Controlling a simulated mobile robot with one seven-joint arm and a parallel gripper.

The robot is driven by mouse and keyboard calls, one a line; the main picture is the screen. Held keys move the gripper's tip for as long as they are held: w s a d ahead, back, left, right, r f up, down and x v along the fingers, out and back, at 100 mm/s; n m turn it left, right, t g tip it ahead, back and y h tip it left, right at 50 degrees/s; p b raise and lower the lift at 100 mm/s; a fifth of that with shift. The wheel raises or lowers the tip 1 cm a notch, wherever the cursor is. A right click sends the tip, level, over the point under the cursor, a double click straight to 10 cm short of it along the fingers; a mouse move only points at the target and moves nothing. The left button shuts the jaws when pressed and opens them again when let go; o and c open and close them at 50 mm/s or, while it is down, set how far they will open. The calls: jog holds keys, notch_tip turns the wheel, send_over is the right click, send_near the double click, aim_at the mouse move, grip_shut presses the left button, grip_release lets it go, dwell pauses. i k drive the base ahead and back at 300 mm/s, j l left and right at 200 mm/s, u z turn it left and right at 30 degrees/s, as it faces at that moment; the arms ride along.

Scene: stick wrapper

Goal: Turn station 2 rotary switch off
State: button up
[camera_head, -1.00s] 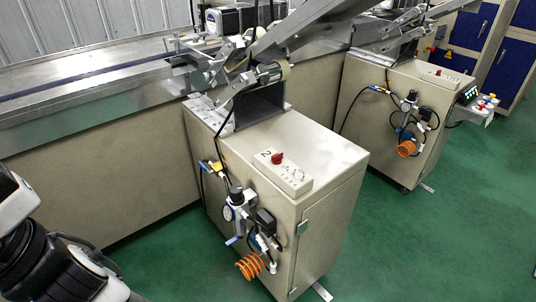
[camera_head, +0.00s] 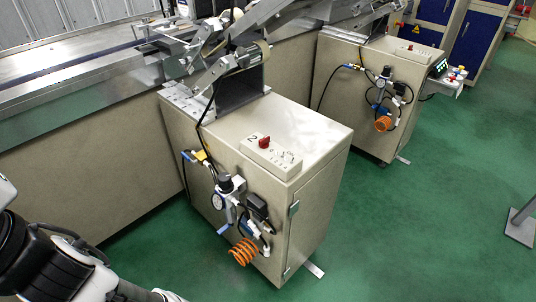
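The red rotary switch (camera_head: 264,142) sits on a small pale control box (camera_head: 272,156) marked "2", on top of the beige station 2 cabinet (camera_head: 315,135). The switch's exact setting is too small to tell. Part of my arm (camera_head: 50,265) shows at the lower left, apart from the cabinet and well short of the switch. My gripper is not clearly in view; the arm runs out of the bottom edge.
Air fittings with a gauge and an orange coiled hose (camera_head: 243,251) stick out from the cabinet's near side. A metal conveyor (camera_head: 75,75) runs behind it. A second cabinet (camera_head: 345,75) stands further back. Green floor (camera_head: 420,220) is open at the right.

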aim_at(263, 142)
jog(key=j+u, duration=0.75)
jog(key=i+l, duration=0.05)
jog(key=l, duration=0.05)
